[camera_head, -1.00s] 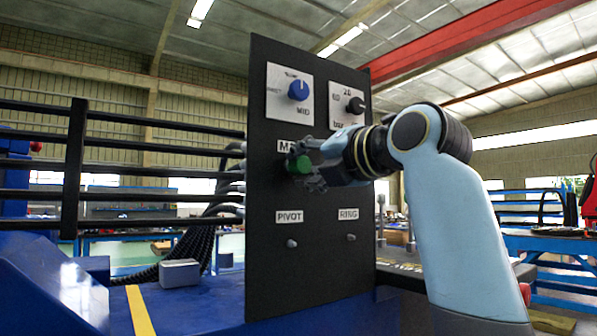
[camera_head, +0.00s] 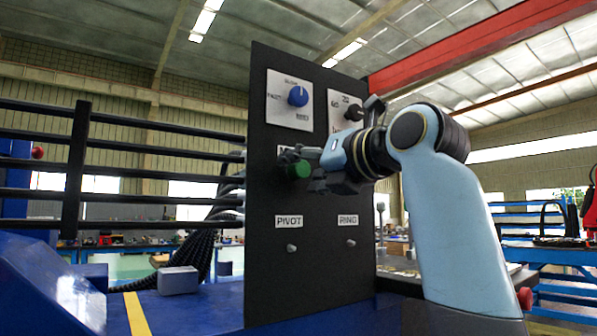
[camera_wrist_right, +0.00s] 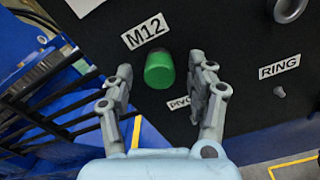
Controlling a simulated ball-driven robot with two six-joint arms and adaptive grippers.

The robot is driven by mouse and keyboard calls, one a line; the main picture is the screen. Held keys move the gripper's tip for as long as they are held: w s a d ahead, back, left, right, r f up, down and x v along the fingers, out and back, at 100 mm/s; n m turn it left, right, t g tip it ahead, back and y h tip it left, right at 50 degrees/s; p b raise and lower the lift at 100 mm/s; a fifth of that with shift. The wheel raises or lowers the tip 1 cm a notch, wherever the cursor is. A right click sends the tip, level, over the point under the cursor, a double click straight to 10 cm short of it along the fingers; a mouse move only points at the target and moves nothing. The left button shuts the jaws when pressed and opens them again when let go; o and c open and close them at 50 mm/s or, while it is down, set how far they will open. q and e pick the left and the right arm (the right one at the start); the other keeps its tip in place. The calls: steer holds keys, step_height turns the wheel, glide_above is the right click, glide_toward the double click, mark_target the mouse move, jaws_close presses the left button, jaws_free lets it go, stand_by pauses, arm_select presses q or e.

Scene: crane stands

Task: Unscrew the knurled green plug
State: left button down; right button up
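The green plug (camera_head: 299,168) sits on the black panel (camera_head: 268,265) under the M12 label (camera_wrist_right: 146,33). In the right wrist view the plug (camera_wrist_right: 159,70) stands out from the panel as a short cylinder; its knurling is too small to make out. My right gripper (camera_head: 308,171) reaches the panel from the right. In the wrist view its two fingers (camera_wrist_right: 161,68) are spread, one on each side of the plug, with a visible gap on both sides. It holds nothing. How far the plug is threaded in cannot be told. My left gripper is not in view.
A blue knob (camera_head: 298,96) on a white plate and a black knob (camera_head: 354,111) sit above the plug. Small pegs stand below the PIVOT (camera_head: 289,222) and RING (camera_head: 348,220) labels. Black rails (camera_head: 150,150) run left of the panel. A grey block (camera_head: 178,280) lies on the blue base.

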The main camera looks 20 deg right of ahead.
steer(key=shift+r, duration=0.1)
steer(key=shift+c, duration=0.8)
